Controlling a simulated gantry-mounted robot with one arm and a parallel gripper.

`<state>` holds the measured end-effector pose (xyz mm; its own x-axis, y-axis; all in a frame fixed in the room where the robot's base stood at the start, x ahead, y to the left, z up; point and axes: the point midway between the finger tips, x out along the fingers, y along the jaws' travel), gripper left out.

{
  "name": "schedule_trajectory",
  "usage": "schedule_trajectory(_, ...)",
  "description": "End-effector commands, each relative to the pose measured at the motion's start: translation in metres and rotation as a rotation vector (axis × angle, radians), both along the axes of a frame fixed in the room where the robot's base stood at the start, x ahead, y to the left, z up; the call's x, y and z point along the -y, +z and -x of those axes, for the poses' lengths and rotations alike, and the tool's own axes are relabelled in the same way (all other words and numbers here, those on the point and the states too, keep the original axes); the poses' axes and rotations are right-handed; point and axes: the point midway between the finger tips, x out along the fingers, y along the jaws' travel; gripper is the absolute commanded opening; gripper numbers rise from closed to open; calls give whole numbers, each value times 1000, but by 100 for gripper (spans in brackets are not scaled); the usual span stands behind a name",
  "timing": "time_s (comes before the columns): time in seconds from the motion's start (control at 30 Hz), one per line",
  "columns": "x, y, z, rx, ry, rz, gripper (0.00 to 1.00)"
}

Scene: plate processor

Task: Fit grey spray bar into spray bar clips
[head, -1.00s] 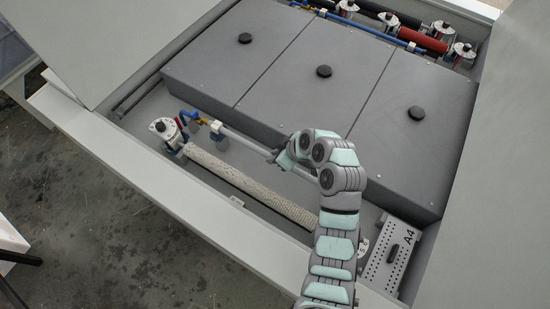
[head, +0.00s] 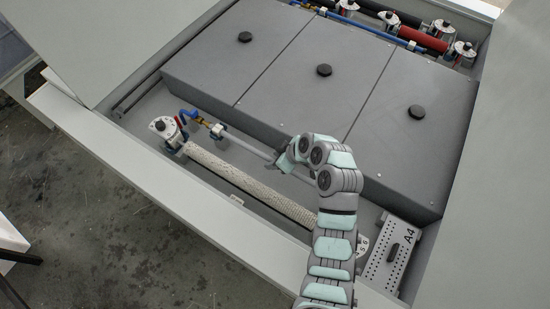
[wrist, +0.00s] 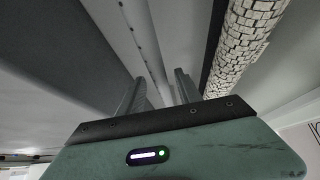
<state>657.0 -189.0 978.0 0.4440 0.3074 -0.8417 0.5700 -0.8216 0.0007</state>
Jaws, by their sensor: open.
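The grey spray bar (head: 247,144) runs diagonally along the trough in the head view, between the lidded tanks and a textured roller. Its left end meets a brass fitting on a blue hose (head: 189,115). A pale spray bar clip (head: 217,131) is at the bar near that end; the bar appears to lie in it, but full seating cannot be told. My gripper (head: 284,161) is at the bar's right part, largely hidden by my wrist. In the wrist view my gripper's two fingers (wrist: 158,88) are apart, with a perforated strip, likely the bar, running between them. The bar's right end is hidden.
The textured pale roller (head: 245,182) lies parallel to the bar, close on its front side. Grey tank lids with black knobs (head: 324,71) stand behind it. A perforated box marked A4 (head: 392,259) is at the right. The machine's front rim (head: 150,180) borders the trough.

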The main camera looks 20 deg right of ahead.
Motion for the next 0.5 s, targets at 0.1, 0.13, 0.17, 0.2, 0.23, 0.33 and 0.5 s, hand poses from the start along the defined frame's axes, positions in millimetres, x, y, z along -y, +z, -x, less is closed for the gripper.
schedule_trajectory(0.1, 0, 2, 0, 0, 0, 0, 41)
schedule_trajectory(0.13, 0, 3, 0, 0, 0, 0, 41)
schedule_trajectory(0.17, 0, 5, 0, 0, 0, 0, 41)
schedule_trajectory(0.2, 0, 8, 0, 0, 0, 0, 41)
schedule_trajectory(0.23, 3, 9, 2, 2, -1, 1, 41)
schedule_trajectory(0.33, 9, 24, 9, 7, -3, 3, 41)
schedule_trajectory(0.5, 21, 56, 27, 6, -3, 5, 41)
